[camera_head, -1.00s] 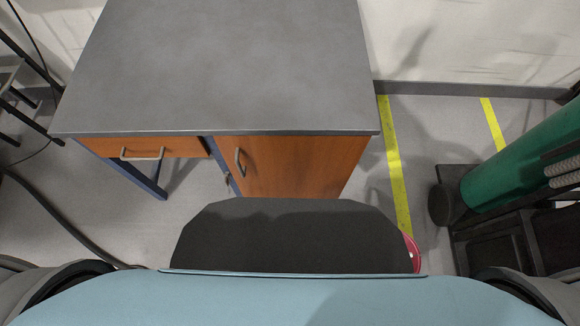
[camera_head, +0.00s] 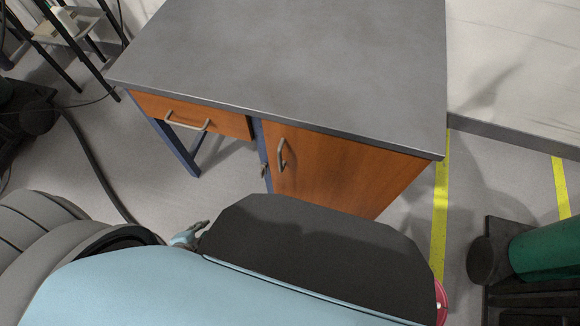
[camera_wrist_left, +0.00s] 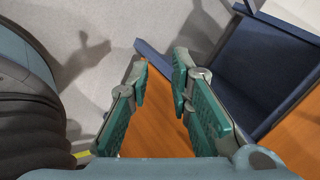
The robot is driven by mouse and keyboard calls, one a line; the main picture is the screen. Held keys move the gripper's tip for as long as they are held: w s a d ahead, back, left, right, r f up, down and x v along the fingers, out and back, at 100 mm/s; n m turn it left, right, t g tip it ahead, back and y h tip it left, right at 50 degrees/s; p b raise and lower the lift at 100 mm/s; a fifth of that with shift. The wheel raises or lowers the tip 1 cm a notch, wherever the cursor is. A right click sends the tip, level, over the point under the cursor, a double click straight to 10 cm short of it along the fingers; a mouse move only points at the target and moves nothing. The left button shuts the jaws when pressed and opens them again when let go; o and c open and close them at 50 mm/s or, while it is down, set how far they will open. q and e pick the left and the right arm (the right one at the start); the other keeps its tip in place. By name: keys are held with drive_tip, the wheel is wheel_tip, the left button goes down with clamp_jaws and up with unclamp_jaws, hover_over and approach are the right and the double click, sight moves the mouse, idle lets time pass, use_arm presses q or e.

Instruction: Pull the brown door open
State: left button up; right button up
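The brown door (camera_head: 345,172) is the orange-brown wood panel under the right part of the desk in the head view. It looks shut. Its grey bar handle (camera_head: 282,155) stands near its upper left edge. My left gripper (camera_head: 196,231) shows at the lower left in the head view, below the desk front and apart from the door handle. In the left wrist view its two green-padded fingers (camera_wrist_left: 160,66) are spread with nothing between them. An orange-brown panel (camera_wrist_left: 158,125) shows behind them; I cannot tell which one. My right gripper is not in view.
The grey desk top (camera_head: 290,60) overhangs the door and a drawer (camera_head: 190,114) with its own handle. A blue desk leg (camera_head: 177,148) stands at left. A black cable (camera_head: 95,170) lies on the floor. A green cylinder (camera_head: 548,252) is at right.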

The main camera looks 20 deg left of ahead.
use_arm(q)
drive_tip(key=w+m+t+h+b, duration=0.2)
drive_tip(key=w+m+t+b, duration=0.25)
drive_tip(key=w+m, duration=0.45)
drive_tip(key=m+t+h+b, duration=0.3)
drive_tip(key=m+h+b, duration=0.65)
drive_tip(key=m, duration=1.15)
approach(280, 158)
wheel_tip(280, 158, down, 2)
drive_tip(key=s+a, duration=0.3)
drive_tip(key=shift+m, duration=0.3)
drive_tip(key=x, duration=1.4)
drive_tip(key=shift+r, duration=0.1)
drive_tip(key=shift+w+d, duration=0.3)
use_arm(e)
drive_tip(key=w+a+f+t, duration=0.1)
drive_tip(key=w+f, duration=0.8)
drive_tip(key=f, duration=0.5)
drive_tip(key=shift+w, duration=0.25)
